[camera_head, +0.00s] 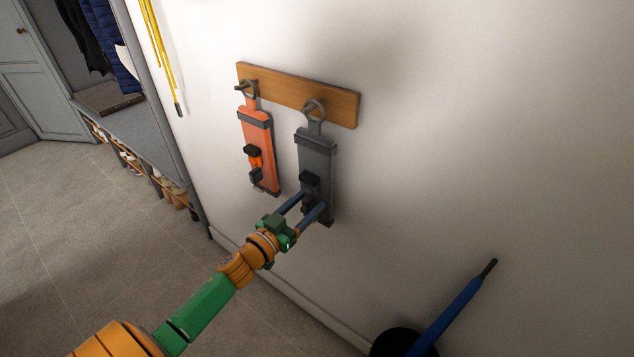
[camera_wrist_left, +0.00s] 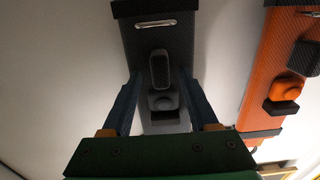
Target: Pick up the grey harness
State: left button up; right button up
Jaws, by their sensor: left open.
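The grey harness (camera_head: 317,156) hangs by a ring from the right peg of a wooden rack on the wall. My left gripper (camera_head: 313,203) is at its lower part, with blue fingers apart around the dark buckle area. In the left wrist view the grey harness (camera_wrist_left: 158,45) is straight ahead, and its buckle lies between the open fingers of my left gripper (camera_wrist_left: 160,92). I cannot tell whether the fingers touch it. My right gripper is not in view.
An orange harness (camera_head: 257,145) hangs close on the left, from the same wooden rack (camera_head: 300,95). A yellow cord (camera_head: 163,50) hangs further left. A blue-handled item (camera_head: 450,310) stands low at the right. The wall to the right is clear.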

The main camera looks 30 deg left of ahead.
pick_arm(q)
jog(key=shift+s+a, duration=0.1)
jog(key=shift+s, duration=0.05)
jog(key=c, duration=0.3)
grip_shut()
dwell(0.9)
